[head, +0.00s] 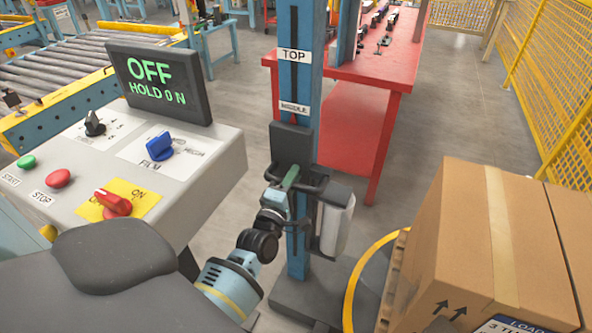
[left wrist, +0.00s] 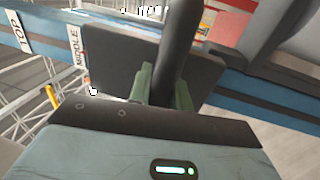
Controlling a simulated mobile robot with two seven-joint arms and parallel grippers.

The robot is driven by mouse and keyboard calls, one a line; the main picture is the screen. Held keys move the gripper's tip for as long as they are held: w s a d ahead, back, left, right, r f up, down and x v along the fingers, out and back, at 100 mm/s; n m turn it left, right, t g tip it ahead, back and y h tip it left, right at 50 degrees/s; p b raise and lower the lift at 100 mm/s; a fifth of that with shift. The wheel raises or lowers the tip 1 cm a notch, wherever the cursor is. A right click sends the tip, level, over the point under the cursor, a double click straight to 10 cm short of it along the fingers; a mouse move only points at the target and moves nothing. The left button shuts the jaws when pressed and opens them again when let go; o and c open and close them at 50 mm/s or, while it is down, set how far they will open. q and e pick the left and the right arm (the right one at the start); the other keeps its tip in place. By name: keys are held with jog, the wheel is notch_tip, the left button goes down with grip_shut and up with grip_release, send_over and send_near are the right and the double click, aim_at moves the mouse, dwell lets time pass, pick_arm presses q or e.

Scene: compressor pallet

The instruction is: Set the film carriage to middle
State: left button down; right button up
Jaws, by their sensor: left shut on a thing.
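The film carriage (head: 291,143) is a dark block on the blue mast (head: 298,80), with a black handle and a white film roll (head: 337,228) at its right. Its top edge is just below the MIDDLE label (head: 294,107); the TOP label (head: 294,56) is higher up. My left gripper (head: 290,178) is shut on the carriage handle. In the left wrist view, its green fingers (left wrist: 164,88) clasp the black handle (left wrist: 180,45) in front of the carriage plate (left wrist: 112,60). The MIDDLE label (left wrist: 76,46) is beside the plate's edge there. My right gripper is not in view.
A control panel (head: 205,165) with knobs and buttons stands left of the mast; its screen (head: 158,82) reads OFF and HOLD 0 N. Cardboard boxes (head: 480,240) stand at the right. A red table (head: 385,75) and yellow fence (head: 555,90) are behind.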

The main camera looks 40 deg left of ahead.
pick_arm(q)
jog(key=shift+f, duration=0.25)
jog(key=c, duration=1.6)
grip_release()
jog(key=shift+o, duration=0.2)
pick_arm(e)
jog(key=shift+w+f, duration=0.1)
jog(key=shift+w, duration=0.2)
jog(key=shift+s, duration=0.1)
pick_arm(q)
jog(key=shift+s+d+f, duration=0.1)
jog(key=shift+s+d, duration=0.05)
jog(key=shift+s, duration=0.4)
jog(key=v, duration=0.6)
jog(key=shift+s, duration=0.25)
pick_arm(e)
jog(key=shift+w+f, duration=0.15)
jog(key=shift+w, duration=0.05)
